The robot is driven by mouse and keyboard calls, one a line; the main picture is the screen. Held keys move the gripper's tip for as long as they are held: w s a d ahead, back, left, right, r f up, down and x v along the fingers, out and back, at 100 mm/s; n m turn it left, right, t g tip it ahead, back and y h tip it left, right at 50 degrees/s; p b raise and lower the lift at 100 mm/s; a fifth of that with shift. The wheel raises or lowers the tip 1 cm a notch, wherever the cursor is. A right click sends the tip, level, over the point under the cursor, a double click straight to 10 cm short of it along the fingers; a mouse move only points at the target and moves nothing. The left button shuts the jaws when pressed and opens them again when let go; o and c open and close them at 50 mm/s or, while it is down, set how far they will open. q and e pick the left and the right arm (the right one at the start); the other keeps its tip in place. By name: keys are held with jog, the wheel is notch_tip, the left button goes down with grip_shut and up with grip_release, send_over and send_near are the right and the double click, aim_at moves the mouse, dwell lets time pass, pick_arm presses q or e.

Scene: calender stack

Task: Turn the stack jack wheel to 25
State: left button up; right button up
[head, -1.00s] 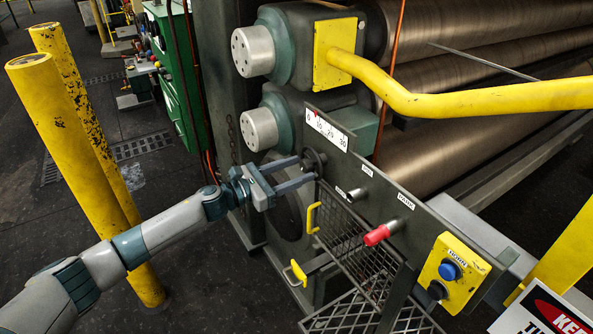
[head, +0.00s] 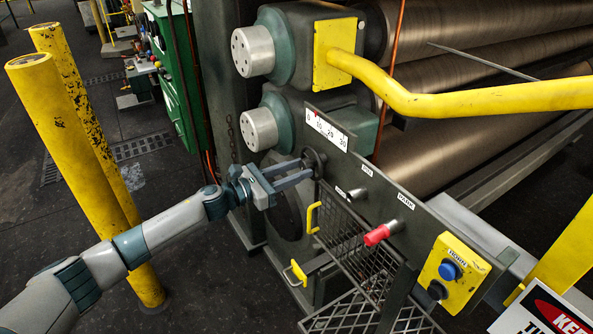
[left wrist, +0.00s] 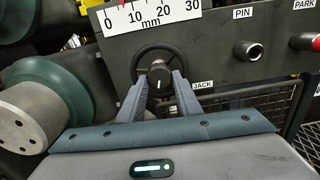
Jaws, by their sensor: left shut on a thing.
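The jack wheel (head: 314,160) is a small dark handwheel on the grey panel. It shows face-on in the left wrist view (left wrist: 159,54), with a pale mark on its hub and a JACK label below right. My left gripper (head: 311,168) is shut on the wheel; in the left wrist view its two fingers (left wrist: 161,82) reach the lower part of the wheel from both sides. The white mm scale (head: 327,131), marked 0 to 30, sits above the wheel. A small red pointer shows at its upper edge between 0 and 10; its exact reading is unclear. My right gripper is out of view.
Right of the wheel are the PIN knob (head: 357,194), a red-gripped PARK handle (head: 377,235) and a yellow button box (head: 452,272). A mesh guard (head: 345,240) with yellow handles hangs below. Yellow posts (head: 75,165) stand left, near my arm; a yellow rail (head: 470,103) crosses above.

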pick_arm(q)
jog(key=n, duration=0.5)
jog(key=shift+n+p, duration=0.3)
jog(key=shift+n, duration=0.3)
jog(key=o, duration=1)
jog(key=shift+o, duration=0.2)
jog(key=shift+s+a, duration=0.1)
jog(key=shift+s, duration=0.05)
